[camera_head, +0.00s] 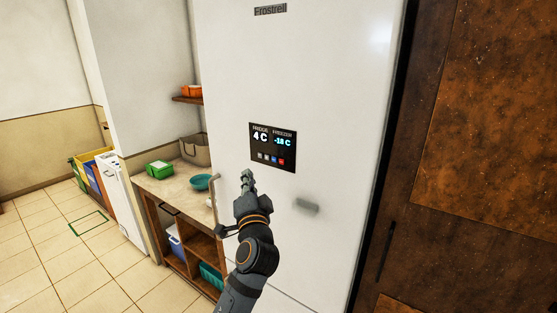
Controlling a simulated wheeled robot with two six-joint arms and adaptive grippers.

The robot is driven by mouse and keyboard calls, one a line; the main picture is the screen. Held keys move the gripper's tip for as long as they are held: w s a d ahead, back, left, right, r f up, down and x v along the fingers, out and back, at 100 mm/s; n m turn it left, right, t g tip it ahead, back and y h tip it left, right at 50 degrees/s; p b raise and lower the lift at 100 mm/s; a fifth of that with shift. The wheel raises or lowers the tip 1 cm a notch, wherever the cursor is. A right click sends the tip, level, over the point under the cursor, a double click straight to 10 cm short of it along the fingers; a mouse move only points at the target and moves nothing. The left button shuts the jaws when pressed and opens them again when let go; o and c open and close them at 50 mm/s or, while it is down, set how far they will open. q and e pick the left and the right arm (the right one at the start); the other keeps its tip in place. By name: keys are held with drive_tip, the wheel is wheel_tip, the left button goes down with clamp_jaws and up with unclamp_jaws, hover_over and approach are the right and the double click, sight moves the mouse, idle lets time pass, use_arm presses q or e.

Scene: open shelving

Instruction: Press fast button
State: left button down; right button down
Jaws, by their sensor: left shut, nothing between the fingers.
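A white fridge (330,80) stands in front of me with the name Frostrell near its top. A black control panel (272,146) on its door reads fridge 4 C and freezer -18 C. A row of small buttons (270,159) runs along the panel's lower edge; some are grey, one is blue and one is red. Their labels are too small to read, so I cannot tell which is the fast button. My left gripper (247,174) is shut and empty, its tips just below the panel's lower left corner. I cannot tell whether it touches the door. My right gripper is out of view.
A counter (165,186) with a green box (159,168), a teal bowl (202,182) and a basket (195,150) stands at left. A brown rusty-looking surface (480,150) is at right. Tiled floor (50,255) is open at lower left.

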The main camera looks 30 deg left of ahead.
use_arm(q)
drive_tip(key=b, duration=0.2)
approach(269, 156)
drive_tip(key=shift+s+a+x, duration=0.1)
drive_tip(key=shift+a+x, duration=0.05)
drive_tip(key=shift+x, duration=0.65)
drive_tip(key=shift+s+a+x, duration=0.15)
drive_tip(key=shift+x, duration=0.7)
drive_tip(key=shift+s+a+x, duration=0.1)
drive_tip(key=shift+a+x, duration=0.05)
drive_tip(key=shift+x, duration=0.65)
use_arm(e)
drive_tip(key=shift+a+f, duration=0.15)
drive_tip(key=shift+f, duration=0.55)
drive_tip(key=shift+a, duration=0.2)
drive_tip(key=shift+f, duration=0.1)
use_arm(q)
drive_tip(key=shift+w, duration=0.45)
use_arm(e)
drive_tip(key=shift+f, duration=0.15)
use_arm(q)
drive_tip(key=shift+w+d, duration=0.1)
drive_tip(key=shift+w, duration=0.25)
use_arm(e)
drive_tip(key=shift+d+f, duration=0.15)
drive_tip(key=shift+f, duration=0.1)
use_arm(q)
drive_tip(key=shift+s, duration=0.85)
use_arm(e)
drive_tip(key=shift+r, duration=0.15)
